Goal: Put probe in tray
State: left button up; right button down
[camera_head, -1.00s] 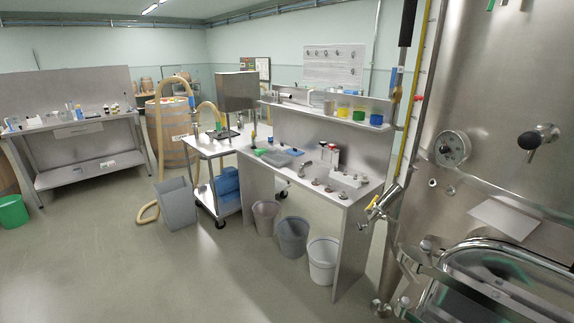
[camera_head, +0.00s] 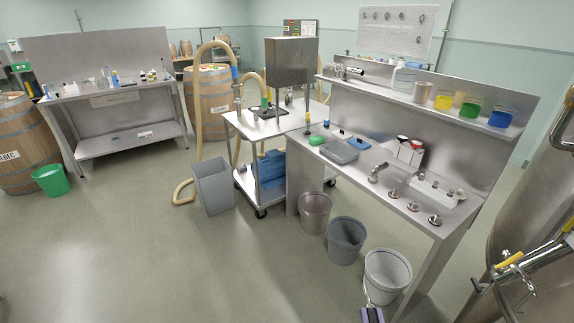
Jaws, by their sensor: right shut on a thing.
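A grey tray (camera_head: 338,152) lies on the steel bench, left of the tap. My right gripper (camera_head: 372,314) shows only as a small dark and purple end at the bottom edge of the view. It is shut on a thin metal piece that looks like the probe (camera_head: 367,290), which sticks up in front of the white bucket. Most of the gripper and the probe's lower part are cut off by the frame. The gripper is well in front of the bench and far from the tray. My left gripper is not in view.
The steel bench (camera_head: 400,172) holds a green item (camera_head: 317,141), a tap (camera_head: 377,172) and several knobs. Buckets, including a white one (camera_head: 387,277), stand under its front. A steel cart (camera_head: 262,125) adjoins it. A vat with a yellow-handled valve (camera_head: 508,259) stands right. Open floor lies left.

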aim_at(343, 152)
jog(key=i+j, duration=0.2)
jog(key=i, duration=0.3)
jog(key=i+j, duration=0.2)
jog(key=i, duration=0.25)
jog(key=i+j, duration=0.25)
jog(key=i, duration=0.25)
jog(key=i+j, duration=0.2)
jog(key=i, duration=0.3)
jog(key=i+j, duration=0.2)
jog(key=i, duration=0.25)
jog(key=i+j+z, duration=0.55)
jog(key=i, duration=0.15)
